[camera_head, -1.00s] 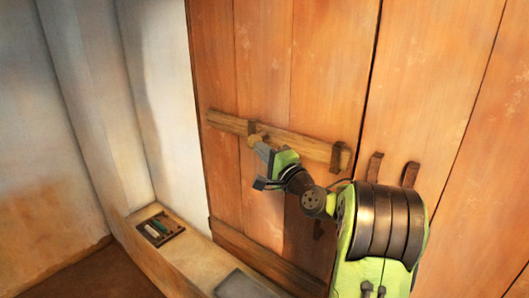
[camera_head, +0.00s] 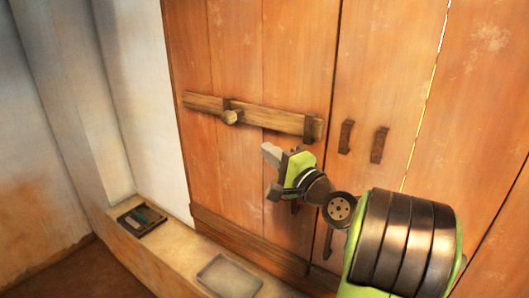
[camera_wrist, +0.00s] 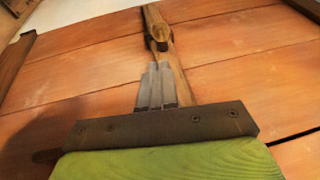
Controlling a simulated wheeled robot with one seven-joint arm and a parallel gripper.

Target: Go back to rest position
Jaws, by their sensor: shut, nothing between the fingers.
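The wooden bar (camera_head: 262,117) lies across the door planks, tilted slightly down to the right.
Door planks (camera_head: 290,60) fill the middle. Two dark brackets (camera_head: 346,136) (camera_head: 379,144) are fixed to the door right of the bar. A ledge below holds a dark tray (camera_head: 142,219) with small items and a grey flat tray (camera_head: 229,275). White wall (camera_head: 150,90) stands at left.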

